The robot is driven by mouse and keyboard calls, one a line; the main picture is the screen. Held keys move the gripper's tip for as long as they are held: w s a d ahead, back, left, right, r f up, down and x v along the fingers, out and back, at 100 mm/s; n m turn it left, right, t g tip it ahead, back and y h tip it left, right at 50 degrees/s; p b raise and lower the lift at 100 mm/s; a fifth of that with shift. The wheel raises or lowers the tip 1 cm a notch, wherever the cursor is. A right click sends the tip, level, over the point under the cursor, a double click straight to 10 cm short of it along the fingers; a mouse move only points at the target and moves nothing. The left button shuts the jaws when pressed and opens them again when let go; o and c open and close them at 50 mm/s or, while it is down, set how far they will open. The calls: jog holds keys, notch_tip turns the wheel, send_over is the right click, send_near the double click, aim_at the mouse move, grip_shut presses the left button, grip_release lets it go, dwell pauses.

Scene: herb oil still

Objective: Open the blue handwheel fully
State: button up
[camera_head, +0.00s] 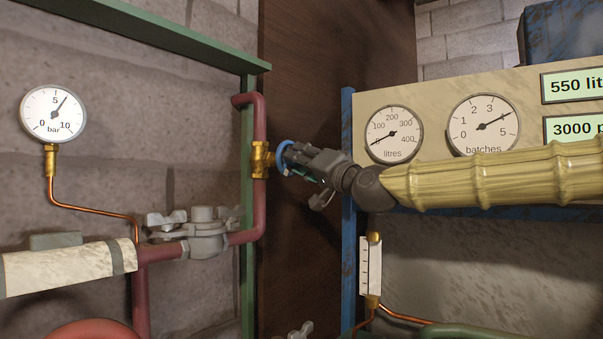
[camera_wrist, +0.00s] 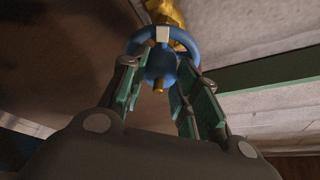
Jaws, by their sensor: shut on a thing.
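The blue handwheel (camera_head: 283,156) sits on a brass valve (camera_head: 261,160) in a red vertical pipe. My gripper (camera_head: 292,160) reaches it from the right and hides most of it in the head view. In the wrist view the handwheel (camera_wrist: 133,45) shows as a blue ring with a blue hub and a pale mark on its rim. The fingers of my gripper (camera_wrist: 160,82), with green pads, stand on either side of the wheel's near part and are shut on it. The exact contact of the fingertips is partly hidden.
A bar gauge (camera_head: 53,114) at left reads a little above 5. A panel at right carries a litres dial (camera_head: 393,134) near 0 and a batches dial (camera_head: 483,125). A green post (camera_head: 248,220) stands behind the pipe.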

jog(key=shift+w+d+f+n+g+y, duration=0.1)
jog(key=shift+n+g+y, duration=0.35)
jog(key=shift+n, duration=0.9)
jog(key=shift+a+n+g+y, duration=0.15)
jog(key=shift+n+y, duration=0.6)
jog(key=shift+n, duration=0.65)
jog(key=shift+w+d+f+n+g+y, duration=0.25)
jog(key=shift+n+y, duration=0.35)
jog(key=shift+n, duration=0.75)
jog(key=shift+s+a+r+n+g, duration=0.1)
jog(key=shift+s+r+n+g, duration=0.1)
jog(key=shift+n+g, duration=0.1)
jog(key=o, duration=1)
jog(key=v, duration=1.2)
jog(key=shift+f, duration=0.2)
